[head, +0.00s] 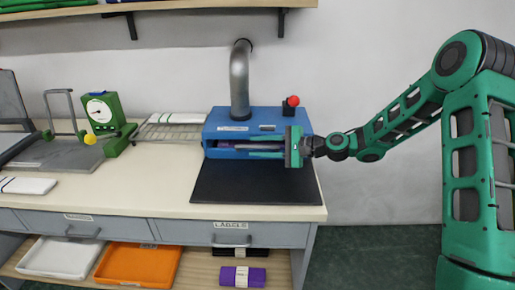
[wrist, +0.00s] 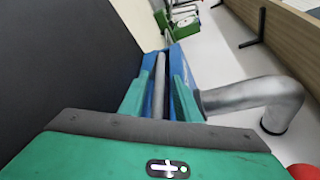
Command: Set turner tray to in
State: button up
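The turner appears to be the blue box-shaped machine (head: 222,128) at the back right of the bench, with a grey pipe rising from it. A dark flat board (head: 235,188) lies in front of it; I cannot tell if this is its tray. My gripper (head: 252,149) is at the machine's front, reaching in from the right. In the wrist view its fingers (wrist: 163,75) are spread on either side of a pale grey bar (wrist: 159,88), with gaps beside it. The bar runs along the machine's front slot. Contact with the bar cannot be made out.
A red knob (head: 293,101) stands on top of the machine. The grey pipe (head: 239,80) rises behind. A green scale (head: 101,110) and a wire rack (head: 170,130) stand to the left. The bench front (head: 140,190) is mostly clear.

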jog(key=v, duration=1)
jog(key=shift+d, duration=0.25)
jog(key=s+d+f+n+h, duration=0.1)
jog(key=s+d+f+n+g+h, duration=0.1)
jog(key=s+h, duration=0.1)
jog(key=shift+s+d+f, duration=0.25)
jog(key=s+d+h, duration=0.1)
jog(key=s+d+f+n+h, duration=0.1)
jog(key=d, duration=0.1)
jog(key=s+d+g+h, duration=0.1)
jog(key=shift+s+d+f+n, duration=0.2)
jog(key=shift+s+f+n, duration=0.05)
jog(key=shift+f+n, duration=0.05)
jog(key=s+d+r+n+g+h, duration=0.15)
jog(key=s+d+h, duration=0.25)
jog(key=s+d, duration=0.6)
jog(key=s+d+r+g+h, duration=0.15)
jog(key=s+d+h, duration=0.25)
jog(key=s+d, duration=0.6)
jog(key=s+d+r, duration=0.1)
jog(key=s, duration=0.5)
jog(key=s+d+r, duration=0.1)
jog(key=s+d, duration=0.1)
jog(key=s, duration=0.5)
jog(key=shift+s+r+m+g, duration=0.25)
jog(key=shift+r+m+g, duration=0.05)
jog(key=shift+m+g, duration=0.15)
